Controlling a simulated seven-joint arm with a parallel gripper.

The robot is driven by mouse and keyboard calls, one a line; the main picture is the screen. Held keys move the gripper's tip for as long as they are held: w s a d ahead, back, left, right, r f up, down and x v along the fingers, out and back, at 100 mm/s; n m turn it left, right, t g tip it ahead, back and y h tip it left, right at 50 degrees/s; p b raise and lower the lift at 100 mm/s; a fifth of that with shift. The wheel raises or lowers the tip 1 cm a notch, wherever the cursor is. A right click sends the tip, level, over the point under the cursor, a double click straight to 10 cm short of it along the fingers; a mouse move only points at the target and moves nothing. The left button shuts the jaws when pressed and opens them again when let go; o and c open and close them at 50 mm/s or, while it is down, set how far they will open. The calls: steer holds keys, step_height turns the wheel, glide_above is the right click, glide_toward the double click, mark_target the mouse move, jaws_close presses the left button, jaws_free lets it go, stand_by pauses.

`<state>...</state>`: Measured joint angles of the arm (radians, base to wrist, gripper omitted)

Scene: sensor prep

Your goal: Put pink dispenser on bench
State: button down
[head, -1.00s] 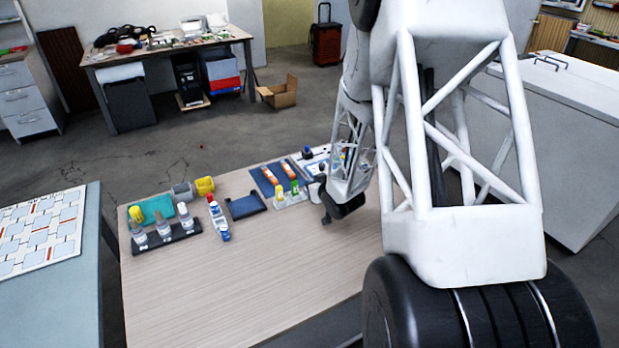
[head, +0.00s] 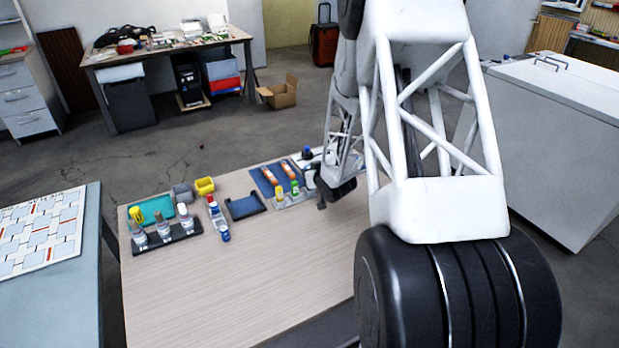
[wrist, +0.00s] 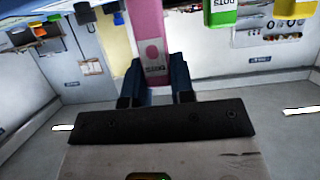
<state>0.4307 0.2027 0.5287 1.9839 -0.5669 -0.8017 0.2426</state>
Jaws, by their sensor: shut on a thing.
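In the wrist view the pink dispenser (wrist: 150,38), with a pink dot and dark lettering on a white label, stands between the two dark fingers of my gripper (wrist: 157,82). The fingers are shut on it. In the head view the pink dispenser cannot be made out, and my arm hides most of the gripper. The wooden-topped bench (head: 250,270) fills the lower middle of the head view, and my wrist is over its right side.
Yellow (head: 278,193) and green (head: 294,187) dispensers stand close left of my wrist. A dark rack of bottles (head: 160,240), a blue-and-white bottle (head: 219,222) and a dark blue tray (head: 246,207) are further left. The bench's front middle is clear.

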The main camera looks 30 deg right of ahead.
steer(key=shift+w, duration=0.1)
steer(key=shift+w+d+f, duration=0.15)
steer(key=shift+w+f, duration=0.2)
steer(key=shift+f, duration=0.5)
steer(key=shift+w+d+f, duration=0.15)
steer(key=shift+w+f, duration=0.2)
steer(key=shift+f, duration=0.45)
steer(key=shift+f, duration=0.15)
steer(key=c, duration=1)
jaws_free()
steer(key=shift+v, duration=3.9)
steer(key=shift+d, duration=0.15)
